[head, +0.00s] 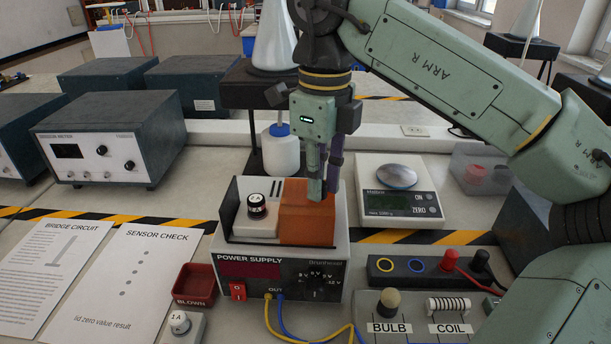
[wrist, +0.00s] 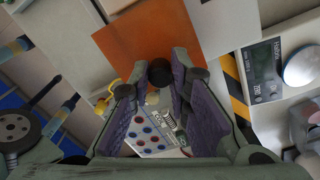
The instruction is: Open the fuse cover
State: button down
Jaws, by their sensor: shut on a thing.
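The power supply (head: 262,262) stands on the bench in the middle of the head view. An orange cover (head: 307,227) sits on the right part of its top, and shows as a flat orange panel in the wrist view (wrist: 135,50). Left of it, a dark-capped 2 A fuse (head: 257,206) stands uncovered on a white block. My gripper (head: 322,192) points down over the orange cover. In the wrist view its purple-padded fingers close around a small dark knob (wrist: 160,72) at the panel's edge. The fingers partly hide the knob in the head view.
A red BLOWN tray (head: 195,285) and a 1 A fuse (head: 180,323) lie front left. A scale (head: 398,190) stands to the right, and a bulb and coil board (head: 420,318) front right.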

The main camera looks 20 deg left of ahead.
jog(key=shift+w+d, duration=0.1)
jog(key=shift+d, duration=0.05)
jog(key=c, duration=1.5)
grip_release()
jog(key=shift+r, duration=3.75)
